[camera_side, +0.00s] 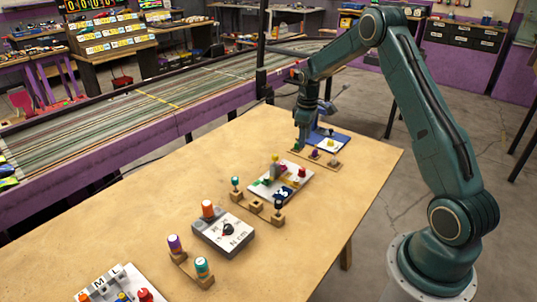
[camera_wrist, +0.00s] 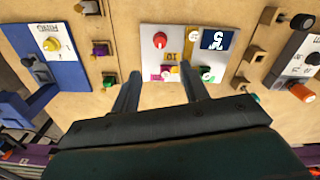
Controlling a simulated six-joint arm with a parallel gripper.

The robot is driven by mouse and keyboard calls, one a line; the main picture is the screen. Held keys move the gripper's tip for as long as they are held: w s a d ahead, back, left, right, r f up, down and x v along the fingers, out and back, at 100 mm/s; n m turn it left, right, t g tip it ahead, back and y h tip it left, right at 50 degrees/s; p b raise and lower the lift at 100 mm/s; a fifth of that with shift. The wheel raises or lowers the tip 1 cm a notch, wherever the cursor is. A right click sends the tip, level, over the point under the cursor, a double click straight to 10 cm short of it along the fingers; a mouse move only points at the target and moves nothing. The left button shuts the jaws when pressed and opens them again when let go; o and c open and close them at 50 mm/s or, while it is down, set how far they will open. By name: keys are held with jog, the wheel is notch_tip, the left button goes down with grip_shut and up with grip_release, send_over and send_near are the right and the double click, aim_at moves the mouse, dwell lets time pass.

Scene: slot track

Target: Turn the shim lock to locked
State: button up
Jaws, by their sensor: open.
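My gripper (camera_wrist: 160,74) is open, with nothing between its two fingers. In the wrist view its fingertips point toward a white panel (camera_wrist: 151,42) with a red knob (camera_wrist: 160,40), a dark blue display (camera_wrist: 214,40) and small coloured parts. In the side view this panel (camera_side: 262,190) lies on the table, nearer the camera than my gripper (camera_side: 302,143). A blue unit with a pale plate (camera_wrist: 70,72) and a yellow knob (camera_wrist: 51,44) is left of the fingers in the wrist view. I cannot read which part is the shim lock.
A wooden rack (camera_side: 257,206) with small knobs stands beside the white panel. A grey torque box (camera_side: 224,233) with an orange knob (camera_side: 208,209) is farther toward the camera. Another wooden rack holds a purple knob (camera_side: 175,243).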

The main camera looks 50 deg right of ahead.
aim_at(302, 169)
notch_tip(302, 169, down, 13)
dwell(0.6)
grip_shut()
